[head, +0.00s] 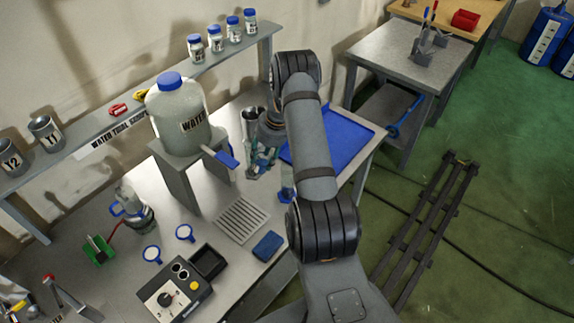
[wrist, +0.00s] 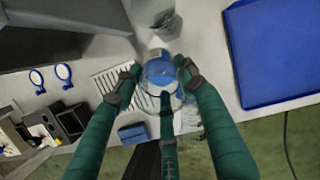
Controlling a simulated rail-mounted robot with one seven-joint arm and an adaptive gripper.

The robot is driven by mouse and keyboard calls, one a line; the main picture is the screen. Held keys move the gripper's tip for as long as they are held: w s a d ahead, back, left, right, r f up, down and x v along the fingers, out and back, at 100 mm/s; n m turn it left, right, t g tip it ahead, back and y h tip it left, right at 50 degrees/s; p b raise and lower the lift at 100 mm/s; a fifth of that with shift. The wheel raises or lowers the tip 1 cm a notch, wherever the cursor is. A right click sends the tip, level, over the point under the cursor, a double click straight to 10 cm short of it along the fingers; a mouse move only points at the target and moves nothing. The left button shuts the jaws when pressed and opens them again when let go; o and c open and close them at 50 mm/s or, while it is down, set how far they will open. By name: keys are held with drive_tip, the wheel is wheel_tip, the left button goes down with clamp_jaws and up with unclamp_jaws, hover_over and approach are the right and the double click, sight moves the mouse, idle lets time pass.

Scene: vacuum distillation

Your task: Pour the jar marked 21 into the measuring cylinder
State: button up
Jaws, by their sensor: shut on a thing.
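My gripper (head: 264,158) is low over the bench beside the metal beaker, partly covered by my own arm in the head view. In the wrist view its green fingers (wrist: 160,88) are closed around a clear thing with a blue round top (wrist: 160,70). I take this for the jar; no number on it is readable. A narrow blue and clear piece (head: 287,182) stands right of the fingers in the head view, half hidden by my arm. It may be the measuring cylinder, but I cannot tell.
A metal beaker (head: 252,122) stands close behind my gripper. The big water bottle (head: 180,115) on its stand is to the left. A blue tray (head: 345,138) lies right. A slotted plate (head: 241,220) and blue sponge (head: 268,246) lie in front. Blue-capped jars (head: 216,40) line the shelf.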

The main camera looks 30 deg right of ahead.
sight(270, 155)
drive_tip(key=shift+s+d+r+t+y, duration=0.25)
drive_tip(key=shift+s+d+t+y, duration=0.1)
drive_tip(key=shift+t+y, duration=0.05)
drive_tip(key=shift+s+d+r, duration=0.15)
drive_tip(key=shift+r, duration=0.15)
drive_tip(key=shift+s+d+r+t+y+b, duration=0.25)
drive_tip(key=shift+r+t+y+b, duration=0.2)
drive_tip(key=shift+b, duration=0.25)
drive_tip(key=shift+s+t+b, duration=0.15)
drive_tip(key=shift+t+b, duration=0.2)
drive_tip(key=shift+b, duration=0.65)
drive_tip(key=shift+s+d+r+b, duration=0.1)
drive_tip(key=shift+r+b, duration=0.1)
drive_tip(key=shift+b, duration=0.5)
drive_tip(key=r+t+b, duration=0.1)
drive_tip(key=b, duration=0.1)
drive_tip(key=t+y+b, duration=0.1)
drive_tip(key=b, duration=0.1)
drive_tip(key=s+r+y+b, duration=0.1)
drive_tip(key=b, duration=0.1)
drive_tip(key=shift+d+r+t+b, duration=0.3)
drive_tip(key=shift+d+t+b, duration=0.05)
drive_tip(key=shift+d+t, duration=0.05)
drive_tip(key=shift+a+y+b, duration=0.15)
drive_tip(key=shift+y+b, duration=0.2)
drive_tip(key=shift+b, duration=0.1)
